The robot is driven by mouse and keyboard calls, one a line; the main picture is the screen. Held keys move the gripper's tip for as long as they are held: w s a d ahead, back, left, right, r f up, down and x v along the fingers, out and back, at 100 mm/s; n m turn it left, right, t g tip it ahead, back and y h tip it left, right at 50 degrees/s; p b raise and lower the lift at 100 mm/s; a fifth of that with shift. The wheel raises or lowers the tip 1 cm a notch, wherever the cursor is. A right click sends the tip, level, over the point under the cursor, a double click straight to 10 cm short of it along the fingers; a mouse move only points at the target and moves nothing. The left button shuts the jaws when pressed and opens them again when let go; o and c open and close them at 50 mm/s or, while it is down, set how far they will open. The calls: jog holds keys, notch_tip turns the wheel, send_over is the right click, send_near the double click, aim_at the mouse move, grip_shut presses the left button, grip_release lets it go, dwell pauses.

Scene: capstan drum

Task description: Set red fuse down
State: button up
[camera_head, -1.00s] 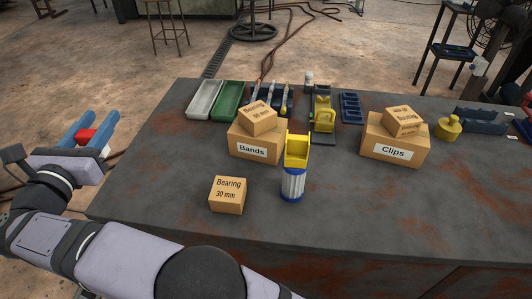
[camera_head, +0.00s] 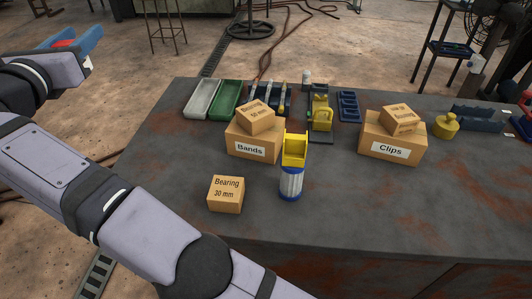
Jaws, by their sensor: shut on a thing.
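My gripper (camera_head: 72,42) is at the upper left, off the left side of the table and raised. Its blue fingers are shut on the red fuse (camera_head: 64,44). Only a small part of the fuse shows between the fingers; the rest is hidden by the fingers and wrist.
The dark table (camera_head: 340,215) holds a Bands box (camera_head: 250,146) and a Clips box (camera_head: 390,148), each with smaller boxes on top. A Bearing box (camera_head: 226,194) and a blue-white cylinder (camera_head: 291,183) with a yellow holder (camera_head: 295,150) stand in front. Grey (camera_head: 201,98) and green (camera_head: 225,100) trays lie at the back left. The front right is clear.

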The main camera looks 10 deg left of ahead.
jog(key=w+d+r+n+y+p, duration=0.1)
jog(key=w+d+y, duration=0.1)
jog(key=w, duration=0.5)
jog(key=w+d+r+n+y, duration=0.1)
jog(key=w+d, duration=0.1)
jog(key=w, duration=0.5)
jog(key=w+d+f+n+g+y+p, duration=0.1)
jog(key=w+d+f+n+g+y, duration=0.15)
jog(key=w+d, duration=0.45)
jog(key=w+d+f+n+g+y+p, duration=0.1)
jog(key=w+d+n+g+y, duration=0.2)
jog(key=d, duration=0.8)
jog(key=s+d+n+g+y+p, duration=0.1)
jog(key=s+d+n+g+y, duration=0.15)
jog(key=s+d, duration=0.7)
jog(key=s+d+n+g+y+p, duration=0.1)
jog(key=s+d+n+g+y, duration=0.15)
jog(key=s+d, duration=0.7)
jog(key=shift+m+g, duration=0.25)
jog(key=shift+m, duration=0.1)
jog(key=shift+w+d+f+b, duration=0.15)
jog(key=shift+w+d+f, duration=0.45)
jog(key=shift+f, duration=4)
jog(key=shift+w+d+f+b, duration=0.1)
jog(key=shift+w+d+f, duration=0.5)
jog(key=shift+f, duration=4.05)
jog(key=shift+w+d+f+b, duration=0.15)
jog(key=shift+w+d+f, duration=0.45)
jog(key=shift+f, duration=4)
jog(key=shift+s+d, duration=0.1)
